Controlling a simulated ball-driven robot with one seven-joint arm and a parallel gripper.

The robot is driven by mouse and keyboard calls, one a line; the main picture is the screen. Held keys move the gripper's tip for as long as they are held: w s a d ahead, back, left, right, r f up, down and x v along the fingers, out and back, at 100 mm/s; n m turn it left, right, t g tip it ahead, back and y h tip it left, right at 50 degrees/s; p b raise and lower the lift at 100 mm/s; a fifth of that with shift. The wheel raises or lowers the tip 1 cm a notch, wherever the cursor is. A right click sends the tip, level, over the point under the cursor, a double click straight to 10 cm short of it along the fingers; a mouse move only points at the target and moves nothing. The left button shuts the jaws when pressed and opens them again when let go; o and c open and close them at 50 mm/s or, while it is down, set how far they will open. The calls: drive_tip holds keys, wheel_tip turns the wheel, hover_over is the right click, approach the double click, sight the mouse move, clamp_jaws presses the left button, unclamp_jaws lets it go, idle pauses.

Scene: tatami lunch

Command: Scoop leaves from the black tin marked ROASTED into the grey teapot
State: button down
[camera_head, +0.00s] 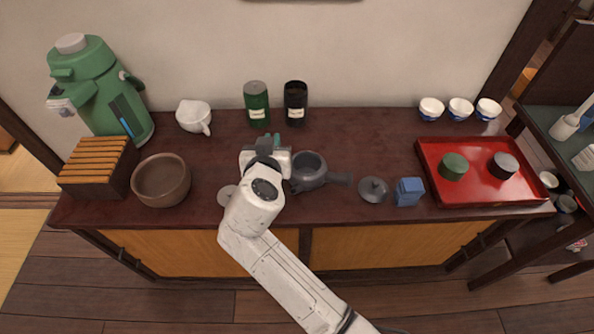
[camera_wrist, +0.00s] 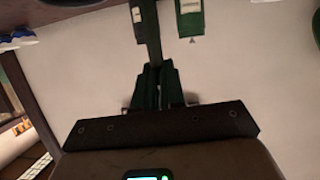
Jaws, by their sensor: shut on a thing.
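The black tin (camera_head: 296,104) stands upright and open at the back, its label facing me; the lettering is too small to read. A green tin (camera_head: 256,105) stands left of it and also shows in the wrist view (camera_wrist: 190,22). The grey teapot (camera_head: 309,173) stands lidless in front of the black tin, its handle pointing right. My gripper (camera_head: 271,141) is left of the teapot and in front of the tins. In the wrist view its green fingers are shut on a dark, slim scoop (camera_wrist: 150,38) pointing toward the tins. Whether the scoop holds leaves cannot be seen.
The grey lid (camera_head: 373,189) and a blue box (camera_head: 408,191) lie right of the teapot. A brown bowl (camera_head: 161,180), white pitcher (camera_head: 194,116) and green flask (camera_head: 100,88) stand left. The wall is close behind the tins.

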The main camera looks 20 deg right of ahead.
idle(0.3)
drive_tip(key=s+d+m+y+p, duration=0.1)
drive_tip(key=d+m+p, duration=0.1)
drive_tip(key=d+p, duration=0.2)
drive_tip(key=s+d+m+y+p, duration=0.1)
drive_tip(key=d+m+y+p, duration=0.1)
drive_tip(key=d, duration=0.5)
drive_tip(key=shift+s+d+m+t+y+p, duration=0.35)
drive_tip(key=shift+m+p, duration=0.25)
drive_tip(key=shift+p, duration=0.4)
drive_tip(key=shift+s+d+f+m+y, duration=0.15)
drive_tip(key=shift+d+f+m+y, duration=0.1)
drive_tip(key=shift+d+f+m, duration=0.4)
drive_tip(key=shift+s+d+f+m+t+y+p, duration=0.15)
drive_tip(key=shift+d+f+m+t+y+p, duration=0.2)
drive_tip(key=shift+d+f+m+y+p, duration=0.35)
idle(0.9)
drive_tip(key=shift+s+d+f+m+t+y+b, duration=0.2)
drive_tip(key=shift+f+m+b, duration=0.35)
drive_tip(key=shift+b, duration=0.4)
drive_tip(key=shift+w+d+f+m+t+y+b, duration=0.2)
drive_tip(key=shift+f+m+b, duration=0.3)
drive_tip(key=shift+b, duration=0.4)
drive_tip(key=shift+s+d+f+m+t+y+b, duration=0.1)
drive_tip(key=shift+s+d+f+m+t+b, duration=0.2)
drive_tip(key=shift+m+b, duration=0.5)
drive_tip(key=shift+w+b, duration=0.1)
drive_tip(key=shift+b, duration=0.35)
